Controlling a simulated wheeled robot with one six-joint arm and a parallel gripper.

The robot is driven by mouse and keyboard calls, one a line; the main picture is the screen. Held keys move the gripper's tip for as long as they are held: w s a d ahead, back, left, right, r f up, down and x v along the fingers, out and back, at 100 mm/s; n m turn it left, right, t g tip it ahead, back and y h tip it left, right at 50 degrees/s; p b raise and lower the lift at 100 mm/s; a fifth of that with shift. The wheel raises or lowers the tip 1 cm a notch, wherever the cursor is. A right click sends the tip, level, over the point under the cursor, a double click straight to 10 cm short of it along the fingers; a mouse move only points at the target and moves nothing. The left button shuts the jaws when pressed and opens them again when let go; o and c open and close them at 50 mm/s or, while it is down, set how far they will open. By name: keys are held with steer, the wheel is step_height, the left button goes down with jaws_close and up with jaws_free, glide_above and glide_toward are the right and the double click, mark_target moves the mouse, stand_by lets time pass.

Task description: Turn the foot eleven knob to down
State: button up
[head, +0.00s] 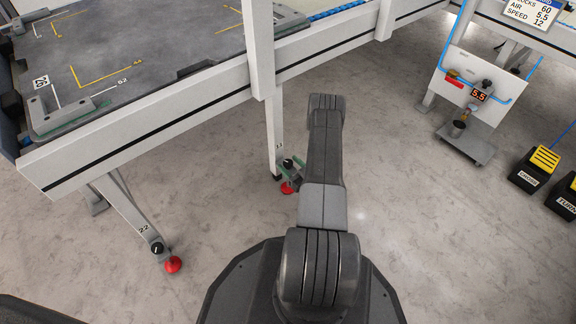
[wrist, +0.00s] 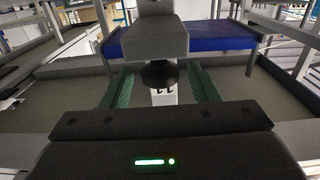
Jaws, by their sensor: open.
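The foot eleven knob (head: 288,163) is a small black knob low on a white table leg (head: 273,130), above a red foot (head: 287,188). In the wrist view the dark knob (wrist: 160,73) is ahead, under a grey block. My gripper (head: 283,171) is low beside the leg, its body partly hidden behind my arm. In the wrist view its green fingers (wrist: 160,88) are spread apart, one on each side of the knob, with gaps showing. I cannot tell how far the fingertips reach along it or which way the knob points.
Another leg marked 22 with a black knob (head: 156,248) and red foot (head: 173,264) stands left. The conveyor frame (head: 150,130) runs above the legs. A panel with a gauge (head: 478,95) and yellow-topped pedals (head: 545,158) are right. The floor between is clear.

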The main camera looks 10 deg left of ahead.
steer(key=shift+x, duration=0.8)
steer(key=shift+c, duration=0.4)
steer(key=c, duration=0.8)
steer(key=shift+a+m+t+h, duration=0.1)
steer(key=shift+m+t+h, duration=0.3)
steer(key=shift+t, duration=0.1)
steer(key=shift+c, duration=0.2)
steer(key=shift+m+t+h, duration=1.8)
steer(key=shift+h, duration=0.4)
steer(key=o, duration=0.9)
